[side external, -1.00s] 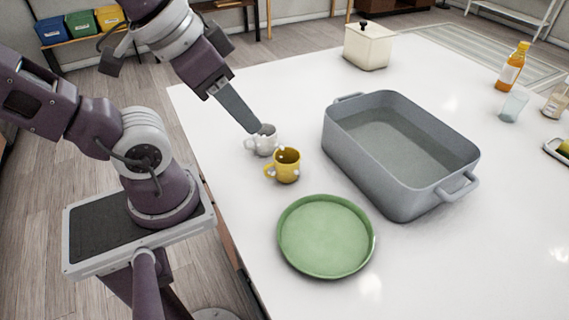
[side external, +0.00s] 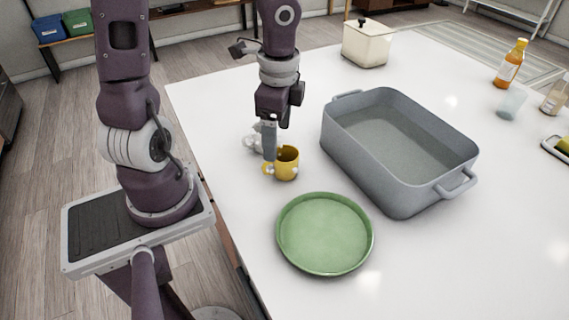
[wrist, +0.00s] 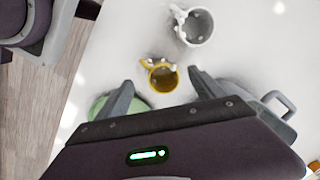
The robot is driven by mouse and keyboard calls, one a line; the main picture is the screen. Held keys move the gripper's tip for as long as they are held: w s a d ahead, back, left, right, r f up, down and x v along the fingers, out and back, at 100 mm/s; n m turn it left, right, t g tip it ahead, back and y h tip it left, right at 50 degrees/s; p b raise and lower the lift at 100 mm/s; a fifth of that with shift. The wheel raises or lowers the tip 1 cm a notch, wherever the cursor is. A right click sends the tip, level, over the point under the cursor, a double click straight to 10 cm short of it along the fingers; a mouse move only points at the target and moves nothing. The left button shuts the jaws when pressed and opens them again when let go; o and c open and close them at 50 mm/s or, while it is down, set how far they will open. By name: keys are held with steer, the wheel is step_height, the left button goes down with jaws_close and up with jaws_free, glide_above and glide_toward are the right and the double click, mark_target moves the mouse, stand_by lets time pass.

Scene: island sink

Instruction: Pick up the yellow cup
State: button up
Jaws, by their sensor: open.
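The yellow cup (side external: 287,164) stands upright on the white counter, its handle toward the left in the side view. My gripper (side external: 270,156) points down beside the cup, at its handle side, and partly covers it in that view. In the wrist view, the yellow cup (wrist: 161,76) shows just beyond and between the two spread fingers (wrist: 160,75). The gripper is open and holds nothing. Whether a finger touches the cup cannot be told.
A white cup (wrist: 193,26) stands close to the yellow one, mostly hidden in the side view. A green plate (side external: 325,234) lies in front. A grey basin (side external: 400,190) stands to the right. A cream lidded box (side external: 366,44) is at the back.

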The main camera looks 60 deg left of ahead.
mark_target(280, 166)
steer(key=shift+w+f+m+h, duration=0.2)
steer(key=shift+w+f+m, duration=0.05)
steer(key=shift+f, duration=0.2)
steer(key=shift+w+f+m+h, duration=0.2)
steer(key=shift+f+m, duration=0.05)
steer(key=shift+f, duration=0.2)
steer(key=f, duration=0.6)
steer(key=shift+w+d+f, duration=0.2)
steer(key=shift+w+f, duration=0.1)
steer(key=shift+f, duration=0.05)
steer(key=shift+c, duration=0.5)
steer(key=c, duration=1.4)
